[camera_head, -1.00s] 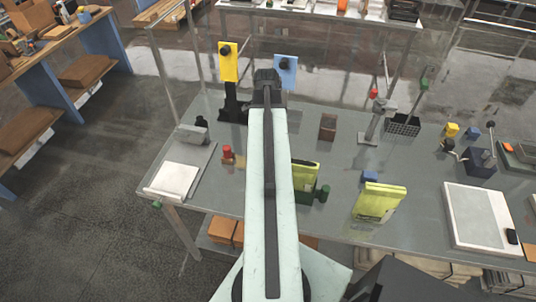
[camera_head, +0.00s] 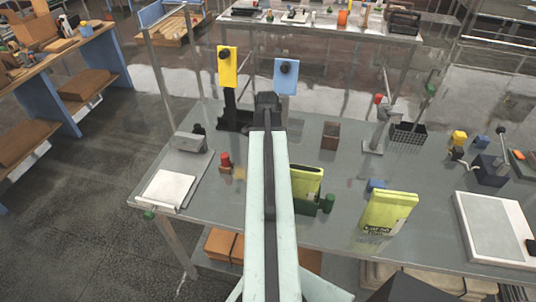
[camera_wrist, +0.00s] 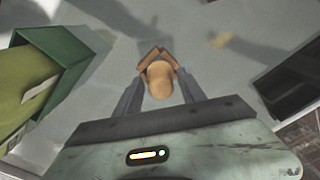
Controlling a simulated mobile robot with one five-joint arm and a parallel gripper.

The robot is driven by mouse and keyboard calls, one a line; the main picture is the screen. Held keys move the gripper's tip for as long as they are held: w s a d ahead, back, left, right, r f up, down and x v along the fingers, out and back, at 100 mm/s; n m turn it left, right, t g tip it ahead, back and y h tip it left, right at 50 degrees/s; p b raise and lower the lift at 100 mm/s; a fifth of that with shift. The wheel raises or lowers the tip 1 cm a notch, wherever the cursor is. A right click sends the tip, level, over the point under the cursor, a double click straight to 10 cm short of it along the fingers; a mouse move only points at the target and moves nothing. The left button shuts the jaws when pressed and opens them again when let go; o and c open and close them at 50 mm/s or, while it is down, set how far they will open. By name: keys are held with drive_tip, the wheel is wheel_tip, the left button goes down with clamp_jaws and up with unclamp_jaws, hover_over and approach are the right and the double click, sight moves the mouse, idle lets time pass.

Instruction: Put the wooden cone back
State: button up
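In the wrist view, a rounded tan wooden piece (camera_wrist: 159,80), which looks like the wooden cone, sits between the two fingers of my gripper (camera_wrist: 158,64). The fingers close on it from both sides, and only its rounded end faces the camera. The grey table surface shows beyond it; its height above the table is hard to tell. In the head view my gripper (camera_head: 267,101) is over the table's back part, right of a black stand, and the cone is hidden there.
A green holder (camera_wrist: 62,45) with a yellow-green packet is left in the wrist view; a dark box (camera_wrist: 287,80) is right. On the table (camera_head: 232,205) are a brown block (camera_head: 331,135), a yellow-green bag (camera_head: 389,212), a red-topped piece (camera_head: 225,162) and a white-topped scale (camera_head: 490,225).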

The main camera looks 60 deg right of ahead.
drive_tip(key=shift+r, duration=0.1)
wheel_tip(320, 180, up, 12)
drive_tip(key=p, duration=1.2)
drive_tip(key=shift+a, duration=0.2)
drive_tip(key=w+a+n, duration=0.5)
drive_tip(key=w+a, duration=0.4)
drive_tip(key=a, duration=0.3)
drive_tip(key=w+a+n, duration=0.5)
drive_tip(key=w+a, duration=0.4)
drive_tip(key=a, duration=0.2)
drive_tip(key=w+a+n, duration=0.1)
drive_tip(key=a+n, duration=0.4)
drive_tip(key=a, duration=0.8)
drive_tip(key=w+a+n, duration=0.2)
drive_tip(key=a+n, duration=0.3)
drive_tip(key=a, duration=0.8)
drive_tip(key=shift+w+a+n, duration=0.2)
drive_tip(key=shift+w+n, duration=0.1)
drive_tip(key=shift+n, duration=0.1)
